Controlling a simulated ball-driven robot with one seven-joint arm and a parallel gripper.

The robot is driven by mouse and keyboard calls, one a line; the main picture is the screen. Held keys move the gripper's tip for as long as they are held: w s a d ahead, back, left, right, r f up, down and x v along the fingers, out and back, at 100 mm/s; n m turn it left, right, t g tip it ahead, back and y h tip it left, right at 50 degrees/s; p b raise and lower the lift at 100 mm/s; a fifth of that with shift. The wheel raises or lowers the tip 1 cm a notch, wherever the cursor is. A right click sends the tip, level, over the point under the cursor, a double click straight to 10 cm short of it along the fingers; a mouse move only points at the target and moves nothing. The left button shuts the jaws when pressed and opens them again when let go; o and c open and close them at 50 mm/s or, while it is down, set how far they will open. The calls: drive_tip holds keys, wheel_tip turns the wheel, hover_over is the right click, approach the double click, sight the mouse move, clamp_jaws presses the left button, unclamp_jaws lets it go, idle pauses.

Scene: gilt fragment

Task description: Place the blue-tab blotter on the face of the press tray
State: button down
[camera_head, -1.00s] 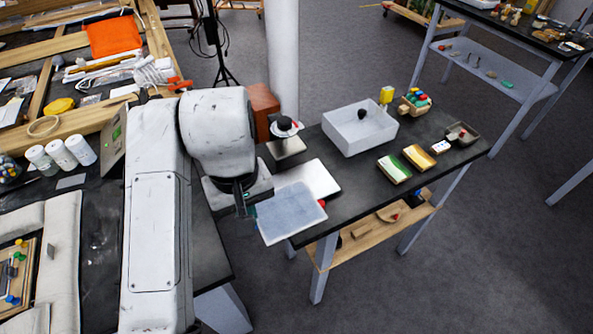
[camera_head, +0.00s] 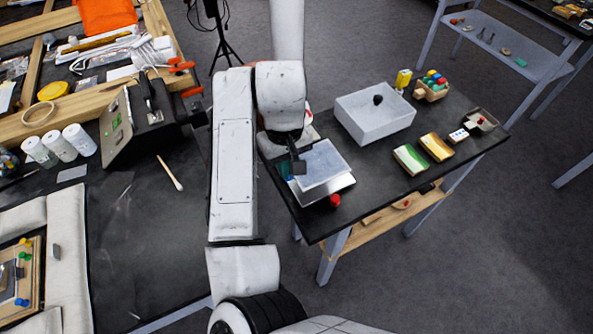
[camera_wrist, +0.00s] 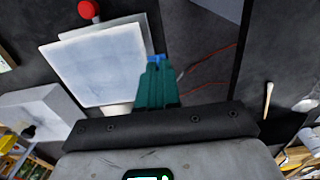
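The blue-tab blotter (camera_head: 324,162) is a pale blue-grey sheet over the press tray (camera_head: 333,192), a pale slab with a red knob at its near corner. In the wrist view the blotter (camera_wrist: 98,66) covers most of the tray, whose edge (camera_wrist: 118,22) shows beyond it. My gripper (camera_wrist: 156,66) has teal fingers close together on the blotter's blue tab (camera_wrist: 157,58) at its edge. In the head view my gripper (camera_head: 298,168) is at the blotter's left edge. I cannot tell whether the sheet touches the tray face.
On the dark table, a white bin (camera_head: 374,120) stands behind. A green-and-white block (camera_head: 410,159) and a yellow one (camera_head: 436,147) lie to the right. The bench at left holds white bottles (camera_head: 60,147) and a swab (camera_head: 170,173). The table's front right is clear.

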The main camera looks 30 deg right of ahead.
drive_tip(key=d+f, duration=0.1)
drive_tip(key=w+d+f, duration=0.1)
drive_tip(key=f, duration=0.1)
drive_tip(key=shift+d+f, duration=0.1)
drive_tip(key=shift+d, duration=0.15)
drive_tip(key=shift+w+d+f+p, duration=0.15)
drive_tip(key=shift+f+p, duration=0.25)
drive_tip(key=shift+f, duration=0.6)
drive_tip(key=shift+w+d+f+p, duration=0.15)
drive_tip(key=shift+f+p, duration=0.25)
drive_tip(key=shift+f, duration=0.55)
drive_tip(key=shift+s, duration=0.15)
drive_tip(key=c, duration=1.4)
unclamp_jaws()
drive_tip(key=shift+f, duration=0.1)
drive_tip(key=shift+o, duration=0.2)
wheel_tip(320, 180, up, 12)
drive_tip(key=shift+r+b, duration=0.15)
drive_tip(key=shift+b, duration=0.8)
